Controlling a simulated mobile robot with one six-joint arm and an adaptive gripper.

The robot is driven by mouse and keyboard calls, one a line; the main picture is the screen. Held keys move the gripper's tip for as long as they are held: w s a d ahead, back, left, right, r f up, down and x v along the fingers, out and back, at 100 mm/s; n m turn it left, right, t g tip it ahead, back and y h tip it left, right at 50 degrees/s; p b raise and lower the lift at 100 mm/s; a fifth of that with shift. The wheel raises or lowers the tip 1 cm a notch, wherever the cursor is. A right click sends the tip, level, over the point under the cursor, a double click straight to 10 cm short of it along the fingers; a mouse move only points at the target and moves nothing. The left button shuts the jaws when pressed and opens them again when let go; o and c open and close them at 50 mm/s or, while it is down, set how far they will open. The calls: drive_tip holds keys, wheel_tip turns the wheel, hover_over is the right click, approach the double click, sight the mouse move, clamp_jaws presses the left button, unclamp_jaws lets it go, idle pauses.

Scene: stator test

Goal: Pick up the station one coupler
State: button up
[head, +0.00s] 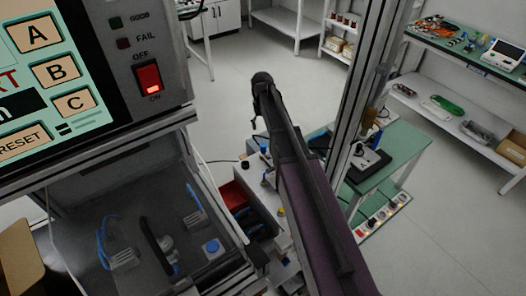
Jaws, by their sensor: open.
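In the head view, the open bay under the control panel holds two grey coupler-like blocks with blue cables. One block (125,259) is at the bay's left and the other block (196,219) is at its right. I cannot tell which is the station one coupler; no station label is readable. Between them stand a dark curved bar (154,243) and a small grey cylindrical part. A blue round part (212,247) sits on a light square at the right. My dark arm crosses the middle, apart from both blocks in the picture.
The control panel (60,80) overhangs the bay, with its red switch (148,77) lit. A metal post (358,110) stands right of my arm. A red bin (233,196) is beside the bay. Green-topped tables (405,150) and shelves stand at the right. Open floor lies behind.

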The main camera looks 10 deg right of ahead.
sight(264, 144)
drive_tip(key=shift+f+b, duration=3.95)
drive_tip(key=shift+f, duration=0.15)
drive_tip(key=shift+f, duration=0.1)
drive_tip(key=f+b, duration=0.3)
drive_tip(key=shift+w+d+f, duration=0.2)
drive_tip(key=shift+d, duration=0.1)
drive_tip(key=shift+f+b, duration=0.8)
drive_tip(key=shift+b, duration=0.3)
clamp_jaws()
